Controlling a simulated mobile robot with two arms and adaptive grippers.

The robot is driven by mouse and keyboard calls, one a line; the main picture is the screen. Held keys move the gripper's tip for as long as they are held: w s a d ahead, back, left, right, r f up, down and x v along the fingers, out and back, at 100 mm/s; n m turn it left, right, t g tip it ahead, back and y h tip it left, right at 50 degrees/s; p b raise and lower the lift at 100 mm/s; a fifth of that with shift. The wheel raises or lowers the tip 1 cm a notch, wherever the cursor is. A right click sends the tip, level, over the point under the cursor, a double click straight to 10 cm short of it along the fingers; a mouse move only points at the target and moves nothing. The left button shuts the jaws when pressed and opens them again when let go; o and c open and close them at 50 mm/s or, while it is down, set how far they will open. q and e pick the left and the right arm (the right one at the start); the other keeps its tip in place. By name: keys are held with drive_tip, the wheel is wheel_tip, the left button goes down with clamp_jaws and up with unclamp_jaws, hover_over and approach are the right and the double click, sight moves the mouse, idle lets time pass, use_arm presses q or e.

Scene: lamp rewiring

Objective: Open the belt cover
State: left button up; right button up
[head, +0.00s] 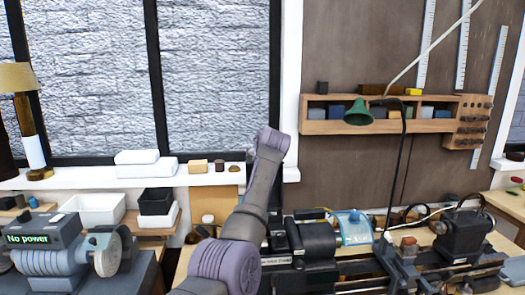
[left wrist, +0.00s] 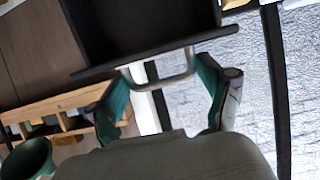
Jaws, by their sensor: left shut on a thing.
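In the left wrist view a dark, hollow box-shaped cover (left wrist: 145,32) with a flat rim fills the top; I take it for the belt cover. A bent metal handle (left wrist: 180,81) runs along its rim. My left gripper (left wrist: 164,72) has its two green fingers at either side of this handle and is shut on it. In the head view my left arm rises in front of the lathe (head: 312,240) and hides the gripper. A dark upright piece (head: 293,235) shows just right of the arm, possibly the cover. My right gripper is not in view.
A green lamp (head: 358,113) hangs on a bent stem before a wooden wall shelf (head: 315,127). A grinder (head: 60,262) with a "No power" display stands at the left. White trays (head: 92,208) sit below the window. The lathe bed is crowded to the right of my arm.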

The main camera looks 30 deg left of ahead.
use_arm(q)
drive_tip(key=o, duration=1.4)
drive_tip(key=shift+d+r, duration=0.15)
drive_tip(key=shift+r, duration=0.2)
drive_tip(key=shift+s+d+r, duration=0.1)
drive_tip(key=shift+s+d, duration=0.25)
drive_tip(key=shift+s, duration=0.25)
drive_tip(key=v, duration=1.1)
drive_tip(key=shift+r, duration=0.1)
